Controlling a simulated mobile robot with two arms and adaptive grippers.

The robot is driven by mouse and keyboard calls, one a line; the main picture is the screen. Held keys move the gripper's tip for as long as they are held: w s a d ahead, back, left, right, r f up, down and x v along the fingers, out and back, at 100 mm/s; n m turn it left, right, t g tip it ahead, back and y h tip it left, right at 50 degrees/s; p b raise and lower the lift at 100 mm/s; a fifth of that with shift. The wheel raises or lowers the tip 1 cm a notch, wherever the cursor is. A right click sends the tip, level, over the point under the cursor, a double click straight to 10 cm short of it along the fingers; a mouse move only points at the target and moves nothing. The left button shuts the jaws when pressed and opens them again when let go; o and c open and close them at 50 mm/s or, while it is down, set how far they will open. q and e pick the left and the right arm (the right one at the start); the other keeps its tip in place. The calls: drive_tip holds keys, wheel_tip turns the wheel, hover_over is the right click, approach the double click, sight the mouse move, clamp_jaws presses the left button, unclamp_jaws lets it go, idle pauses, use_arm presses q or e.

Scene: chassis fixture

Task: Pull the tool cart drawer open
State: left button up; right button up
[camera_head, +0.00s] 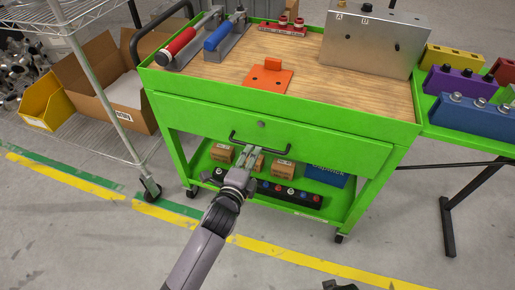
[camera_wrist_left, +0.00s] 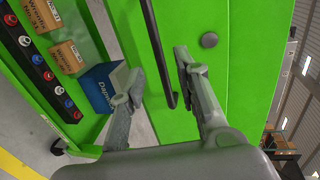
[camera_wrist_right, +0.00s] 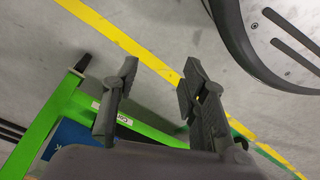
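The green tool cart (camera_head: 382,128) stands ahead with its drawer (camera_head: 340,150) under the wooden top. The drawer looks shut in the head view. A dark bar handle (camera_head: 284,151) runs along the drawer front, with a round lock (camera_head: 262,124) above it. My left gripper (camera_head: 252,157) is at the handle. In the left wrist view the handle (camera_wrist_left: 158,60) passes between its parted fingers (camera_wrist_left: 158,90), nearer the right finger; I see no firm grip. My right gripper (camera_wrist_right: 157,88) is open and empty above the floor in the right wrist view.
Boxes, a blue bin (camera_head: 325,175) and a black strip with knobs (camera_head: 288,193) sit on the lower shelf. A wire rack (camera_head: 95,130) stands at left, a green side table (camera_head: 470,132) at right. The floor in front is clear.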

use_arm(q)
drive_tip(key=shift+b+x, duration=0.5)
drive_tip(key=shift+x, duration=2.55)
use_arm(e)
drive_tip(key=shift+w+a+r, duration=0.1)
drive_tip(key=shift+w+r, duration=0.2)
drive_tip(key=shift+r, duration=0.4)
drive_tip(key=shift+w+d+r, duration=0.1)
drive_tip(key=shift+w+r, duration=0.15)
drive_tip(key=shift+r, duration=0.45)
drive_tip(key=shift+w+a+r, duration=0.1)
drive_tip(key=shift+w+r, duration=0.2)
drive_tip(key=shift+r, duration=0.4)
use_arm(q)
drive_tip(key=shift+c, duration=0.2)
clamp_jaws()
